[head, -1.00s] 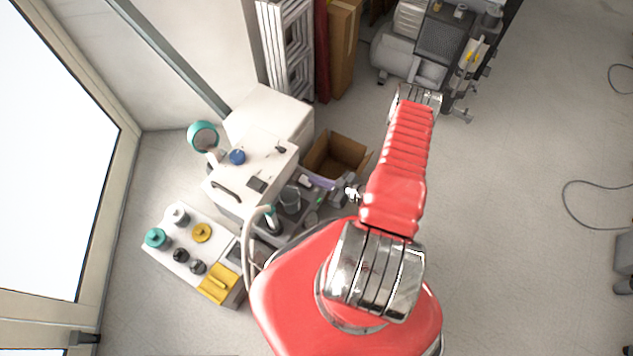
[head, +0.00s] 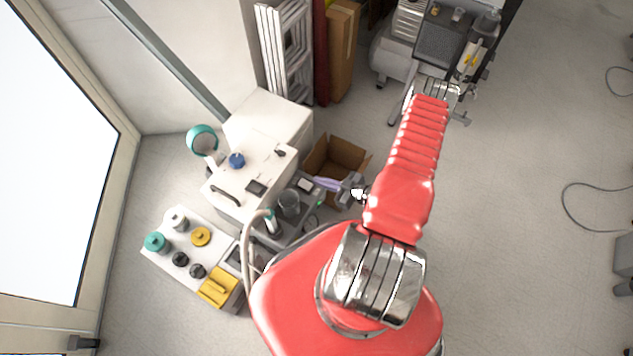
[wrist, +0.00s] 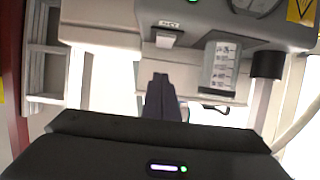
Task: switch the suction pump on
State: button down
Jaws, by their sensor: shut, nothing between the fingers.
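A grey unit with a glass jar, apparently the suction pump (head: 301,230), stands in front of a white cabinet in the head view. In the wrist view a grey housing (wrist: 205,22) crosses the top, with a green light (wrist: 194,1) at its edge. Below the light is a small pale rocker-like part (wrist: 166,39); its position is unclear. A round gauge (wrist: 254,4) and a scaled pale label (wrist: 220,66) sit to its right. My gripper (wrist: 160,76) is shut and empty, its dark fingertips apart in the picture from the rocker. It also shows in the head view (head: 322,184).
An open cardboard box (head: 338,155) stands behind my gripper. The white cabinet (head: 262,170) and a tray of knobs (head: 185,255) are left. A ladder (head: 287,55) and wheeled equipment (head: 440,45) stand at the back. Floor at right is mostly clear.

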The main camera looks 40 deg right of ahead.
jog(key=f+v, duration=0.1)
jog(key=v, duration=0.7)
jog(key=shift+s+f, duration=0.3)
jog(key=shift+f, duration=0.1)
jog(key=shift+d+f, duration=0.1)
jog(key=shift+d, duration=0.05)
